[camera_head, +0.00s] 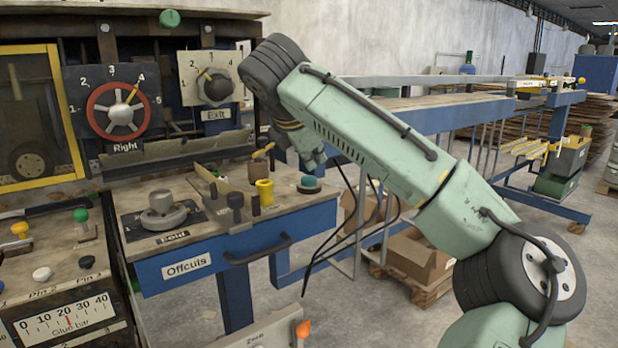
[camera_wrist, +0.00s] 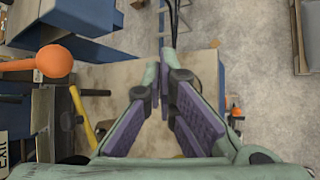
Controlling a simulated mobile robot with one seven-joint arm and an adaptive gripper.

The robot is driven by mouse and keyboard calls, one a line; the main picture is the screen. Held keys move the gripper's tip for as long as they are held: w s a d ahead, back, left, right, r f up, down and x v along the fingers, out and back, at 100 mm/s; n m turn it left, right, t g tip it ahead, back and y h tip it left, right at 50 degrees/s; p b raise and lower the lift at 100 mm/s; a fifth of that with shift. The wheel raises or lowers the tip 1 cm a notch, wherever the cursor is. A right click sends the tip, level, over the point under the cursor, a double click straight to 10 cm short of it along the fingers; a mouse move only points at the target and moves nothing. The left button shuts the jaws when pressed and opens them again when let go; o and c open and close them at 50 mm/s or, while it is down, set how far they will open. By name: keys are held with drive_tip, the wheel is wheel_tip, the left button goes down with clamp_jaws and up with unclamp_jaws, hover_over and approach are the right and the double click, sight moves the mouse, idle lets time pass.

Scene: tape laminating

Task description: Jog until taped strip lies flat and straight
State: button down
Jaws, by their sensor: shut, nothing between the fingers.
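My gripper (camera_wrist: 166,72) is shut and empty in the wrist view, its purple-padded fingers close together above a brown worktop (camera_wrist: 125,72). In the head view my arm runs up and left, and the fingers cannot be made out. A dull grey-brown strip-like piece (camera_head: 180,149) spans the machine below the dials; I cannot tell whether it is the taped strip. The Right dial (camera_head: 118,108) has a red ring and its pointer leans toward 4. The black Exit dial (camera_head: 216,87) has its yellow pointer up and left. No control clearly marked for jogging is readable.
An Offcuts drawer (camera_head: 186,265) with a dark handle sits below the worktop, which carries a round grey knob (camera_head: 162,207) and yellow knob (camera_head: 264,191). An orange ball knob (camera_wrist: 54,61) stands left of my fingers. A long blue-framed table (camera_head: 425,116) extends behind my arm.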

drive_tip(key=shift+f, duration=0.15)
drive_tip(key=shift+f, duration=0.25)
